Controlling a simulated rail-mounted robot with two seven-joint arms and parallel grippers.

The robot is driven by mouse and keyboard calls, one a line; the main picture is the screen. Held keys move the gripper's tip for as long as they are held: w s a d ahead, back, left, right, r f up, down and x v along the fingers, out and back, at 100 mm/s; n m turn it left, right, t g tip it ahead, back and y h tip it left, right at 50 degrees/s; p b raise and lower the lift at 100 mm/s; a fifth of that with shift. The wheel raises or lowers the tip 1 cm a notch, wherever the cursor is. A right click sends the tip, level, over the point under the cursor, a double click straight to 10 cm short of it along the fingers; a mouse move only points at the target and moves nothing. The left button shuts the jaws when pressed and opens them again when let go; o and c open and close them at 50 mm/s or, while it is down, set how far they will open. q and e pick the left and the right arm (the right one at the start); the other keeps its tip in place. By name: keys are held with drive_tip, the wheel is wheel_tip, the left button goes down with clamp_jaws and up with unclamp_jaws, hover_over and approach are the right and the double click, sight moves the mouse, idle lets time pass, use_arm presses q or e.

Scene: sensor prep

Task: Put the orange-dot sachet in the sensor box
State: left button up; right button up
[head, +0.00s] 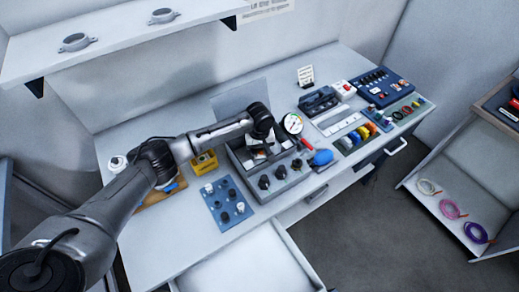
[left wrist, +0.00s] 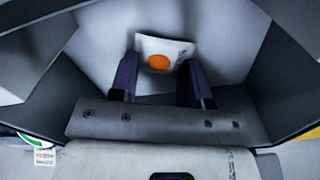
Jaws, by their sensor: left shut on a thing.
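The sachet is white with an orange dot (left wrist: 158,62). In the left wrist view my left gripper (left wrist: 160,72) is shut on it, one finger on each side. Dark grey walls (left wrist: 285,75) and a pale floor surround the sachet and fingers there, so the gripper points down into an open box. In the head view my left gripper (head: 260,143) is over the grey box (head: 238,168) on the bench, its fingers mostly hidden by the wrist. Whether the sachet touches the box floor, I cannot tell. My right gripper is not in view.
Black knobs (head: 280,172) stand along the box's front. A round gauge (head: 293,123), a blue bulb (head: 321,157), a yellow block (head: 204,162) and a blue mat (head: 228,214) with small parts lie close around it. An open drawer (head: 250,265) juts out in front.

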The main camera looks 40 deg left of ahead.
sight(260, 150)
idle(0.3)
use_arm(q)
drive_tip(key=o, duration=0.9)
drive_tip(key=shift+f, duration=0.1)
drive_tip(key=shift+r, duration=0.4)
wheel_tip(260, 150, up, 12)
drive_tip(key=p, duration=0.3)
drive_tip(key=shift+f, duration=0.2)
